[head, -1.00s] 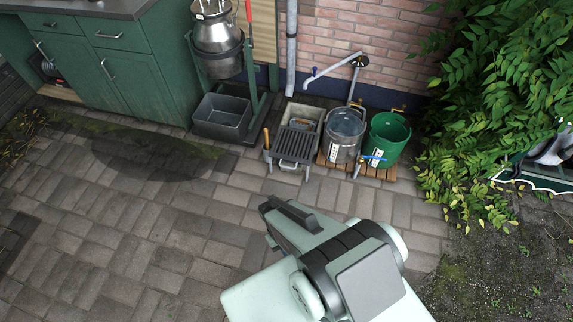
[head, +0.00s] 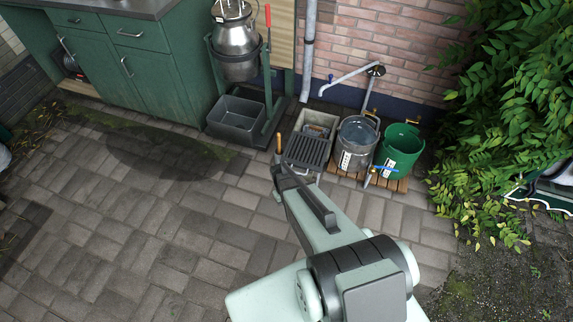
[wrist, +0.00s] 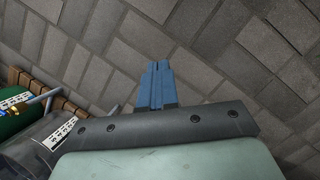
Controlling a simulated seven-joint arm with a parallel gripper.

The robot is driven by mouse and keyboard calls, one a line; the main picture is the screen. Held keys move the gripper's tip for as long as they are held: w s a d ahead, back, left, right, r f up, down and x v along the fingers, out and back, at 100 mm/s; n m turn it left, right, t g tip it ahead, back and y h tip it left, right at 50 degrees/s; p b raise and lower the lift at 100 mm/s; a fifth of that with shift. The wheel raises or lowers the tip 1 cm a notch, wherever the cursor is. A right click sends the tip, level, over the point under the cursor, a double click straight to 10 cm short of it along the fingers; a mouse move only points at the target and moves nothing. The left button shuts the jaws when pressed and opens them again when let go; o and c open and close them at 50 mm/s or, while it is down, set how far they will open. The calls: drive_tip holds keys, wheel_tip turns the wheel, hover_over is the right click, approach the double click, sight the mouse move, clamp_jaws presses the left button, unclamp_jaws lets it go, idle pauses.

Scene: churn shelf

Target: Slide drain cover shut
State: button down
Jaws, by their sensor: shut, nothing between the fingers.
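The drain cover appears to be the dark slatted grate (head: 307,151) at the front of a pale stone basin (head: 319,121) by the brick wall. The basin's opening behind the grate is partly uncovered and holds something grey. A small upright wooden handle (head: 278,143) stands at the grate's left side. My arm reaches up to the grate's near left corner in the head view, overlapping its front edge, and I cannot tell if they touch. In the wrist view my gripper (wrist: 156,68) has its blue fingers together and empty over paving. The grate is not seen there.
A metal bucket (head: 356,138) and a green bucket (head: 400,153) stand on a wooden pallet (head: 400,184) right of the basin. A grey tub (head: 237,121) under a milk churn (head: 236,52) is to the left. A downpipe (head: 309,45) rises behind. The paving in front is clear.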

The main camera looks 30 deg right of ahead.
sight(299, 136)
drive_tip(key=w+d+f+n+t+h, duration=0.1)
drive_tip(key=w+d+f+n+t, duration=0.15)
drive_tip(key=w+n, duration=0.6)
drive_tip(key=w+d+f+n+t+h, duration=0.1)
drive_tip(key=w+d+f+n+t, duration=0.15)
drive_tip(key=w+n, duration=0.65)
drive_tip(key=w+d+f+n+t+h, duration=0.1)
drive_tip(key=w+d+n+t, duration=0.15)
drive_tip(key=w+n, duration=0.6)
drive_tip(key=w+d+f, duration=0.1)
drive_tip(key=d+f, duration=0.1)
drive_tip(key=f, duration=0.2)
drive_tip(key=w+d+f+n, duration=0.1)
drive_tip(key=w+d+f, duration=0.1)
drive_tip(key=f, duration=0.3)
drive_tip(key=shift+w+d+f, duration=0.2)
drive_tip(key=shift+w+d, duration=0.1)
drive_tip(key=shift+d, duration=0.45)
drive_tip(key=shift+w+d+g, duration=0.1)
drive_tip(key=shift+g, duration=0.15)
drive_tip(key=w+d, duration=1.5)
drive_tip(key=shift+s+a, duration=0.2)
